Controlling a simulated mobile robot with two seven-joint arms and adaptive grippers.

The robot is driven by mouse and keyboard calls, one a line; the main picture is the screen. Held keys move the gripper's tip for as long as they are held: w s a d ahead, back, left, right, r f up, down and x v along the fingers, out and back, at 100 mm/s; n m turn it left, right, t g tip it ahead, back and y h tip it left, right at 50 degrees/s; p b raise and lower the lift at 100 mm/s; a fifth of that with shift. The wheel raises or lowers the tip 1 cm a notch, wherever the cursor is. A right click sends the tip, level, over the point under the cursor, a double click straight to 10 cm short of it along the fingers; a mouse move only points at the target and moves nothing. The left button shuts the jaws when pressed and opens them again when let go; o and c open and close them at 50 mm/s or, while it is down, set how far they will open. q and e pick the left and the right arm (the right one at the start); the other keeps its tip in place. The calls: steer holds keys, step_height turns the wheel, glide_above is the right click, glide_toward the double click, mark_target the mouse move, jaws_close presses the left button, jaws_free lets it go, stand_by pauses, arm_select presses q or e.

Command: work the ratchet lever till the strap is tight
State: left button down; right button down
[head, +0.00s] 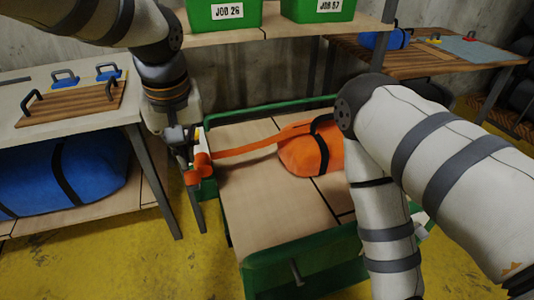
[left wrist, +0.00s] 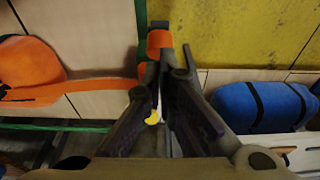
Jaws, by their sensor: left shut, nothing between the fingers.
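An orange strap (head: 250,147) runs from the near left edge of the green-framed cart to an orange bag (head: 303,155) on its deck. At the left edge sits the ratchet, with an orange lever (head: 203,164); it also shows in the left wrist view (left wrist: 159,42). The strap looks fairly straight up to the bag. My left gripper (head: 192,178) points down beside the ratchet, its fingers closed together with nothing between them. In the left wrist view, the fingertips (left wrist: 171,68) are close to the orange lever; I cannot tell whether they touch.
A table with a wooden board (head: 75,103) stands left, with a blue bag (head: 65,175) on its lower shelf. Green bins (head: 222,14) stand on a shelf behind the cart. Another table (head: 430,60) is at back right. My right arm covers the cart's right side.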

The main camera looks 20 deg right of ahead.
mark_target(191, 172)
stand_by(0.3)
arm_select(q)
steer(key=shift+f, duration=1.5)
steer(key=shift+s+f, duration=0.15)
steer(key=shift+f, duration=2.2)
step_height(191, 172, up, 7)
steer(key=shift+r, duration=0.3)
steer(key=shift+r, duration=0.15)
